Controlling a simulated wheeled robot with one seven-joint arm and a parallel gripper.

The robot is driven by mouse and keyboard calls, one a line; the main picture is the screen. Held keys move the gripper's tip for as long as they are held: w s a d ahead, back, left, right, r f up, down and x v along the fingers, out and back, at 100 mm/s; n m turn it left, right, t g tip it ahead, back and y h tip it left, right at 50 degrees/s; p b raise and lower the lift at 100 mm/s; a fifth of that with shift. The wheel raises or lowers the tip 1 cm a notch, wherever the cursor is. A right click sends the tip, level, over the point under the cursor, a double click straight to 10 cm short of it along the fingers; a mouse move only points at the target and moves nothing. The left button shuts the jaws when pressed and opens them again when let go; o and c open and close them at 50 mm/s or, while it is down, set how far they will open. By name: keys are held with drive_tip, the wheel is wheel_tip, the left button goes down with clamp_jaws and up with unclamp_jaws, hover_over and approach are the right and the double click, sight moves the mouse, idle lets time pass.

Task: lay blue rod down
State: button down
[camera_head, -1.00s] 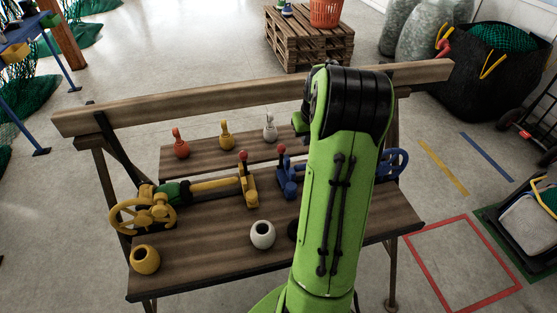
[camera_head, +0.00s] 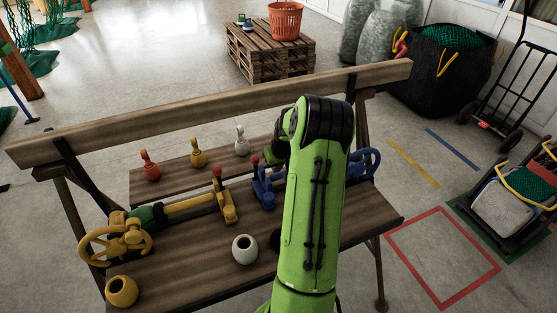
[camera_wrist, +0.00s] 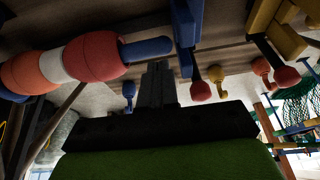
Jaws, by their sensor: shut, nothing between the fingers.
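The blue rod (camera_wrist: 148,48) shows in the wrist view as a bare end sticking out of a red float (camera_wrist: 95,56), with white and orange floats behind it. A blue clamp (camera_wrist: 184,30) with a red-knobbed lever (camera_wrist: 200,91) is beside the rod's tip, with a gap between them. The clamp (camera_head: 264,188) also shows in the head view, left of my arm; the blue handwheel (camera_head: 364,163) is on its right. My arm hides the rod there. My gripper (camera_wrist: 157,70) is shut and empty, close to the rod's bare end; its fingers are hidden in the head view.
A yellow rod (camera_head: 190,206) with a yellow clamp (camera_head: 226,204) and handwheel (camera_head: 115,242) lies on the bench's left. White (camera_head: 244,248) and yellow (camera_head: 121,291) pots stand in front.

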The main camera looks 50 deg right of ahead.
sight(274, 178)
drive_tip(key=shift+f, duration=0.15)
drive_tip(key=f+b, duration=0.1)
drive_tip(key=f, duration=0.1)
drive_tip(key=f+b, duration=0.1)
drive_tip(key=shift+w+a+f+b, duration=0.1)
drive_tip(key=shift+a+f+b, duration=0.05)
drive_tip(key=shift+a+b, duration=0.15)
drive_tip(key=shift+a, duration=0.1)
